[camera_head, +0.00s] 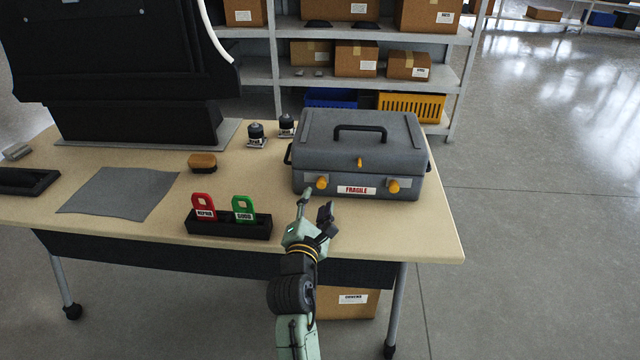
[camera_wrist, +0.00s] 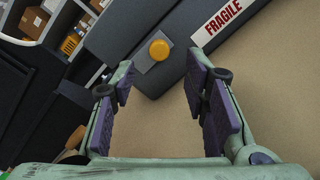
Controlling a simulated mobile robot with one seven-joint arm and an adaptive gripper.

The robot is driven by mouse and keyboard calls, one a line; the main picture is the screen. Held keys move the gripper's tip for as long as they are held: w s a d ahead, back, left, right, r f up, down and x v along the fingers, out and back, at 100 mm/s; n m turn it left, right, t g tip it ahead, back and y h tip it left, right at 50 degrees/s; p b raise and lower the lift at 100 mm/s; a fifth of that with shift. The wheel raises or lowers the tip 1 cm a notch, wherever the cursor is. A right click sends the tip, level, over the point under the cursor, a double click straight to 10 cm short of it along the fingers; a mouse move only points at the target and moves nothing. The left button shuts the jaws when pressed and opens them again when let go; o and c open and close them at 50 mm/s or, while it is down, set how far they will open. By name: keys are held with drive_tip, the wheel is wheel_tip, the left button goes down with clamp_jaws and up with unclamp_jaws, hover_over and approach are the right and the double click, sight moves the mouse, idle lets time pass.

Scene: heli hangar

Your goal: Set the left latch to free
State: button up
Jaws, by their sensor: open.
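A closed grey case (camera_head: 345,170) with a black handle stands on the table's right part. Its front has a left latch with an orange knob (camera_head: 321,183) and a right latch with an orange knob (camera_head: 393,185), and a FRAGILE label (camera_head: 356,190) between them. My gripper (camera_head: 318,204) is open and empty in front of the case, near the left latch. In the wrist view the left latch's orange knob (camera_wrist: 159,50) on its grey plate lies ahead of the open fingers (camera_wrist: 165,85), apart from them. I cannot tell the latch's setting.
A black holder (camera_head: 228,224) with a red REPAIR tag (camera_head: 203,207) and a green GOOD tag (camera_head: 243,209) stands left of my gripper. A brush (camera_head: 202,163), a grey cloth (camera_head: 120,192) and two small dark-topped parts (camera_head: 257,135) lie further left and back. Shelves stand behind.

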sight(320, 186)
drive_tip(key=w, duration=0.4)
drive_tip(key=w+p, duration=0.1)
drive_tip(key=w, duration=0.1)
drive_tip(key=shift+w+d, duration=0.25)
drive_tip(key=shift+w, duration=0.05)
clamp_jaws()
idle(0.5)
